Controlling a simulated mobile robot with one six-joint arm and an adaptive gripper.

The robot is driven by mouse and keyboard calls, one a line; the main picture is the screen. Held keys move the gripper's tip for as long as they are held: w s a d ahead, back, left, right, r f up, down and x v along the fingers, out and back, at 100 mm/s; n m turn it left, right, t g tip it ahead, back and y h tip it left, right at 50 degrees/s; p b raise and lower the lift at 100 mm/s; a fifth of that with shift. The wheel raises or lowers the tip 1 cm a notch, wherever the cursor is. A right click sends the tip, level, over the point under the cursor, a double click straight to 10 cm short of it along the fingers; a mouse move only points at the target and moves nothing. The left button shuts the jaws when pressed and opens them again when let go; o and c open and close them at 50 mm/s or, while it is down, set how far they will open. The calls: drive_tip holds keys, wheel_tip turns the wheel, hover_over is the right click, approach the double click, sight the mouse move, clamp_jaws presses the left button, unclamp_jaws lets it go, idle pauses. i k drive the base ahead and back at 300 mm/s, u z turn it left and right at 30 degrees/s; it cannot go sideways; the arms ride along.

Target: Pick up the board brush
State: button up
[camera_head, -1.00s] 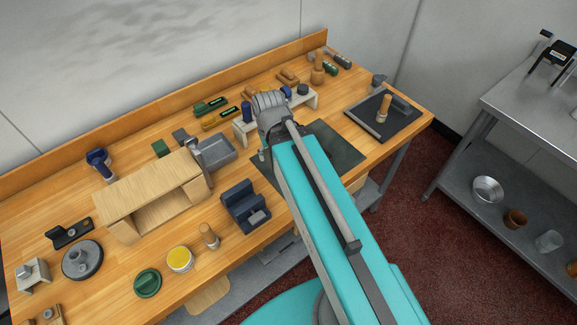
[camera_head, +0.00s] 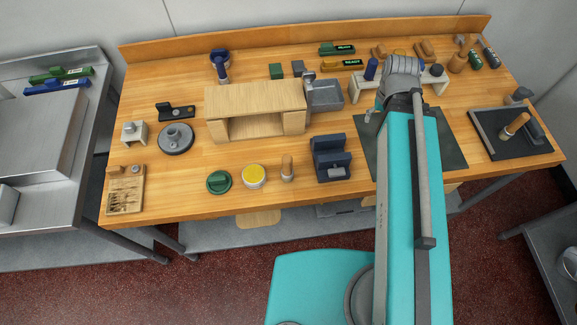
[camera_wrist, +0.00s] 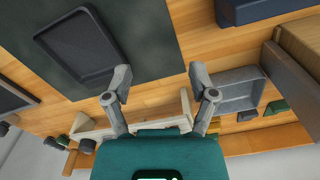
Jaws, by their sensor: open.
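I cannot tell for sure which thing is the board brush. Two small wooden brush-like pieces lie at the back of the bench in the head view, one at centre right (camera_head: 380,51) and one to its right (camera_head: 425,50). A short wooden-handled tool (camera_head: 287,169) stands near the front edge, and another wooden handle (camera_head: 516,124) rests on the dark tray at right. My gripper (camera_wrist: 161,88) is open and empty in the wrist view, its two fingers wide apart above the bench. In the head view my arm hides its fingertips, above the dark mat near the white rack.
The white rack (camera_head: 444,86) holds upright pieces. The dark tray (camera_head: 488,138) is at right. A steel table (camera_head: 40,140) stands left. The bench's front left is partly clear.

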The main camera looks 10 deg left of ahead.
sight(287, 171)
drive_tip(key=z, duration=0.95)
drive_tip(key=k, duration=1.65)
drive_tip(key=u, duration=0.9)
